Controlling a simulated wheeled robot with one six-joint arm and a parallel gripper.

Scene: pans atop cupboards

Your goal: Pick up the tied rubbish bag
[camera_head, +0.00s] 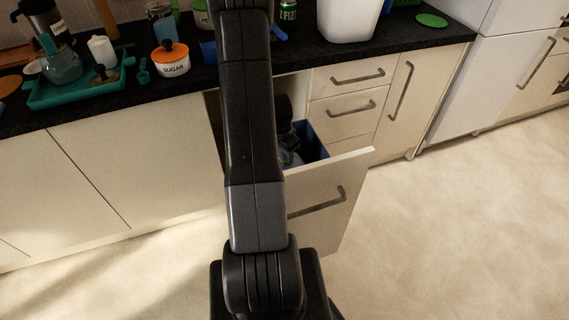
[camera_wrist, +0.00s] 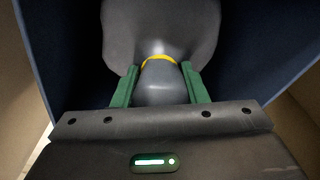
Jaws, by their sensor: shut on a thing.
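In the wrist view, the tied rubbish bag (camera_wrist: 160,30) is grey with a yellow tie (camera_wrist: 159,60) around its neck. My gripper (camera_wrist: 159,77) has its two green fingers on either side of the bag's grey gathered top (camera_wrist: 160,88), just on the near side of the tie, shut on it. The bag is inside a dark blue bin (camera_wrist: 55,40). In the head view, the blue bin (camera_head: 311,138) stands in an open pull-out drawer (camera_head: 335,185). My arm hides most of the bin there, and the gripper and bag cannot be made out clearly.
The drawer front stands out from the cupboards into the room. Above it, the dark worktop (camera_head: 420,36) holds a white container (camera_head: 348,18), a sugar pot (camera_head: 171,60) and a teal tray (camera_head: 75,88) with several items. The pale floor (camera_head: 450,230) to the right is clear.

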